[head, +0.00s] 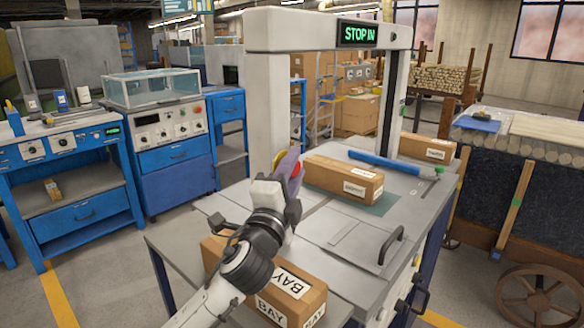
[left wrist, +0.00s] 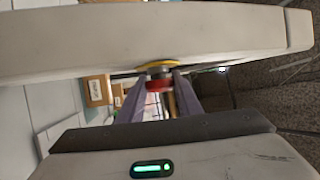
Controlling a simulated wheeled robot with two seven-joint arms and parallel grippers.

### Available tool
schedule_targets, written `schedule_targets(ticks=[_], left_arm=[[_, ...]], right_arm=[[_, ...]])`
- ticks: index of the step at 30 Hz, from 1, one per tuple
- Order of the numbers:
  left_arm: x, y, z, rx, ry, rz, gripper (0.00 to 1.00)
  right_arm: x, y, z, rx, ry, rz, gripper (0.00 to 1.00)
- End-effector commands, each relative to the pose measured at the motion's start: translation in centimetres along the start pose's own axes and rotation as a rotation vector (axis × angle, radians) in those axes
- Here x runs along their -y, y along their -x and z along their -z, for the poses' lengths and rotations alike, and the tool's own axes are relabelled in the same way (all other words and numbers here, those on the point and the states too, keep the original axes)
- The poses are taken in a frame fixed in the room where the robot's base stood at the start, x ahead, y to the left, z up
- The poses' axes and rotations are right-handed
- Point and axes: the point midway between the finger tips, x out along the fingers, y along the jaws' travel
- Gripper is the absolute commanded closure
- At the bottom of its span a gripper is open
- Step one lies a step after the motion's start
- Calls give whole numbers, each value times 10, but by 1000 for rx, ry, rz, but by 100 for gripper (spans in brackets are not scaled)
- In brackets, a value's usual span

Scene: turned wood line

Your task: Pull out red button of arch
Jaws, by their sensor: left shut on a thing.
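The red button (head: 297,170) with a yellow base (head: 280,160) sits on the arch's left post, mostly hidden behind my gripper in the head view. My left gripper (head: 288,172) is at the button, its purple-grey fingers shut on it. In the left wrist view the red button (left wrist: 158,85) is between the two fingertips, below its yellow ring (left wrist: 158,65). My right gripper is not in view.
A long carton (head: 340,180) lies on a green mat under the arch, beside a blue-handled tool (head: 390,163). A carton marked "BAY" (head: 290,290) lies at the table's front, close below my left arm. Blue machine cabinets (head: 170,150) stand to the left.

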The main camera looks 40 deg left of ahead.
Motion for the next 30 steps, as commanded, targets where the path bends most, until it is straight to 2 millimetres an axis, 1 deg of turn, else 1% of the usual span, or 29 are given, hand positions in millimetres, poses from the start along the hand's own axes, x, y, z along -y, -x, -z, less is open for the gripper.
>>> schedule_targets(ticks=[1,3,10,11,12,14,24,26,29,30], left_arm=[[0,3,7,-3,5,-5,100],[0,5,12,-3,5,-4,100],[-2,6,14,-7,3,-4,100],[-2,6,15,-8,3,-4,67],[-2,6,15,-8,3,-4,60],[-2,6,14,-7,3,-4,50],[-1,8,13,-3,2,-3,50],[-2,13,13,-4,2,-3,50],[-3,28,13,-4,2,-5,50],[-3,36,13,-4,3,-5,50]], right_arm=[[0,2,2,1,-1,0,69],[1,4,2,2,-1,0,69],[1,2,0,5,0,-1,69],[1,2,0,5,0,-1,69],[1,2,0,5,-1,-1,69],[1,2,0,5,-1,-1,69],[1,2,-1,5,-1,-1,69],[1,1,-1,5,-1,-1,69],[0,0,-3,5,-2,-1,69],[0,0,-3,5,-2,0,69]])
